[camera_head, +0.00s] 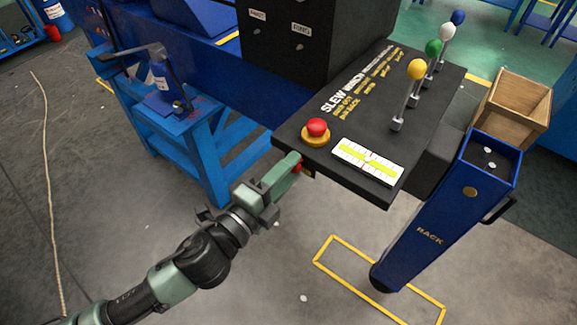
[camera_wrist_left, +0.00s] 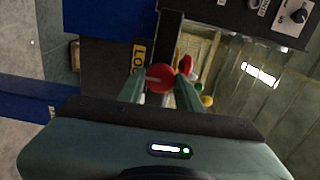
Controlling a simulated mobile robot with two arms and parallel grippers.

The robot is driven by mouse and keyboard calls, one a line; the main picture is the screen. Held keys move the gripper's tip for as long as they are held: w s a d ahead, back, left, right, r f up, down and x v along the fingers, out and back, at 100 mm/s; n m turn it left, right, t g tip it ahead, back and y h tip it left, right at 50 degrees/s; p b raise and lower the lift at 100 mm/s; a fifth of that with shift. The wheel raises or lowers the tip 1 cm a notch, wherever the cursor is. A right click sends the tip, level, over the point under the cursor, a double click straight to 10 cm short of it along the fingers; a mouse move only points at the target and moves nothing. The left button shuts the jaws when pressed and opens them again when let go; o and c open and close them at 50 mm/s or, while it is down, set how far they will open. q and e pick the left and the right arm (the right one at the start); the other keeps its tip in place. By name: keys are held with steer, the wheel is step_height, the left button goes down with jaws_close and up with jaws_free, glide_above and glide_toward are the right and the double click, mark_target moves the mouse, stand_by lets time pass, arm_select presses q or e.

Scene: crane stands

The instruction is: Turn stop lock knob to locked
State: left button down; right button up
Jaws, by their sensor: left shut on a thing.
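The stop lock knob (camera_wrist_left: 159,77) is a round red knob with a pale line across its face. In the left wrist view it sits between the two green fingers of my left gripper (camera_wrist_left: 160,88), which is shut on it. A yellow label (camera_wrist_left: 138,58) beside it shows letters like "LOC", partly cut off. In the head view my left gripper (camera_head: 291,172) reaches the console's near left side, and only a small red bit of the knob (camera_head: 298,167) shows past the fingers. My right gripper is in neither view.
The black console (camera_head: 290,125) carries a red mushroom button (camera_head: 317,128) on a yellow base, a white-yellow level gauge (camera_head: 368,160) and several levers with coloured balls. A blue post marked RACK (camera_head: 430,220) and a wooden box (camera_head: 517,105) stand right. Blue trestle (camera_head: 205,130) stands left.

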arm_select(q)
steer(key=shift+m, duration=0.3)
steer(key=c, duration=1)
jaws_free()
steer(key=b+v, duration=0.3)
steer(key=v, duration=0.4)
steer(key=shift+s+a+b, duration=0.2)
steer(key=shift+s+b, duration=0.1)
